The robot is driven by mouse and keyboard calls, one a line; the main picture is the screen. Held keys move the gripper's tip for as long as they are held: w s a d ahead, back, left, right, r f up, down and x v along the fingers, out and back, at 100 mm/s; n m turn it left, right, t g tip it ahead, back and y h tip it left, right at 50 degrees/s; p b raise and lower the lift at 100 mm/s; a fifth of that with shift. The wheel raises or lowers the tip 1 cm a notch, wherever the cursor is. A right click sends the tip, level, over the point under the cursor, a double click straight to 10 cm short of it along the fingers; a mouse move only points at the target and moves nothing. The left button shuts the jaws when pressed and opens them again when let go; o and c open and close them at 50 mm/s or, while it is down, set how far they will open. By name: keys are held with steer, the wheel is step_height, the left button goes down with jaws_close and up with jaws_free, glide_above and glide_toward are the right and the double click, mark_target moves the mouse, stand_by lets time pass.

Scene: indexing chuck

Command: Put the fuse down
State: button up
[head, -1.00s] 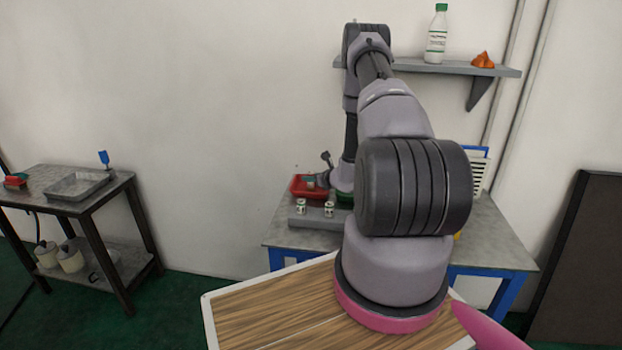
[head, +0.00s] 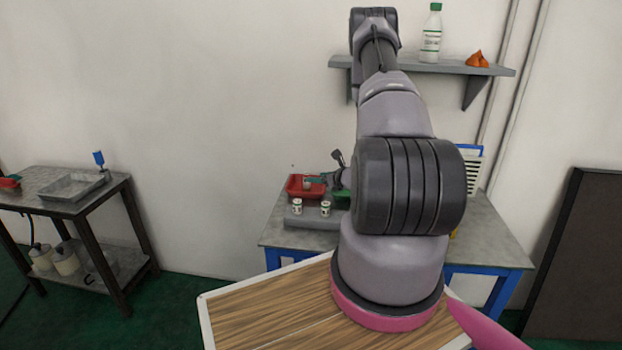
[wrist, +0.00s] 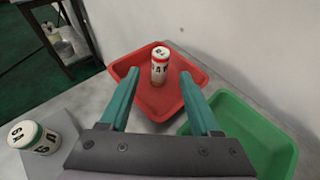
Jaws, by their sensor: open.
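A white fuse with dark markings (wrist: 159,66) stands upright inside the red tray (wrist: 150,112) in the wrist view. My gripper (wrist: 160,76) is open, its two teal fingers apart on either side of this fuse in the picture, with visible gaps to it. The fuse also shows small and pale in the head view (head: 307,183), at the red tray (head: 293,188). My gripper (head: 318,180) is small there, at the tray's right side. Whether the fingertips are level with the fuse or short of it is hard to tell.
A green tray (wrist: 262,125) adjoins the red one on the right. Two more fuses stand on a grey block: one left (head: 297,206), one right (head: 325,208). One fuse (wrist: 34,137) shows at lower left in the wrist view. The wall rises close behind the trays.

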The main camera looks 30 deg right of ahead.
steer(key=s+a+r+n+g+y, duration=0.45)
steer(key=a+r+n, duration=0.35)
steer(key=a+r, duration=0.5)
steer(key=s+a+r+n+g+y, duration=0.35)
steer(key=s+a+r+n, duration=0.4)
steer(key=r, duration=0.85)
steer(key=s+a+r+n+g+h, duration=0.2)
steer(key=s+a+r+n+h, duration=0.15)
steer(key=s+r+n, duration=0.5)
steer(key=s+d+r+n+t+h, duration=0.3)
steer(key=s+d+r+n+h, duration=0.1)
steer(key=s, duration=0.5)
steer(key=shift+s+r+n+t+h, duration=0.25)
steer(key=shift+r+n+t+h, duration=0.25)
steer(key=shift+r+n, duration=0.35)
